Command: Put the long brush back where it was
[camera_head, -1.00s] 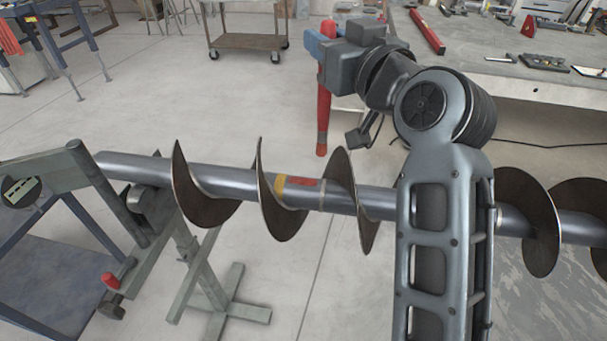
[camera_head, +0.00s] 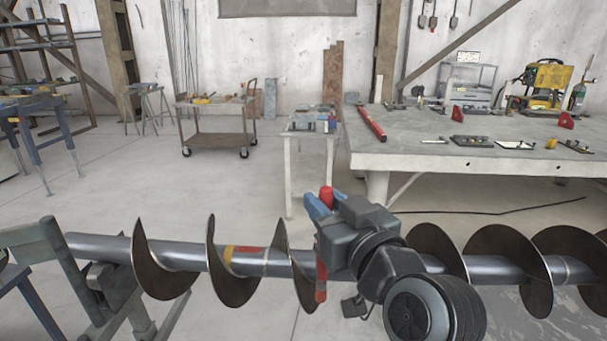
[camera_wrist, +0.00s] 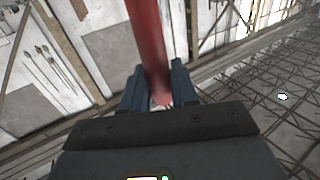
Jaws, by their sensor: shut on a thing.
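My gripper (camera_head: 318,204) is shut on a long red rod-like thing, which seems to be the long brush (camera_head: 321,286). In the head view it is held upright, its top just above the blue fingers and its lower part hanging down by the auger (camera_head: 345,268). I cannot tell from this view whether it touches the auger. In the wrist view the red brush (camera_wrist: 148,42) stands between the two blue fingers and runs out of the top of the picture. No bristles are visible.
A grey workbench (camera_head: 400,152) at the right bears a long red bar (camera_head: 371,123) near its left edge, plus several small tools. A small white table (camera_head: 300,138) and a brown cart (camera_head: 215,107) stand behind.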

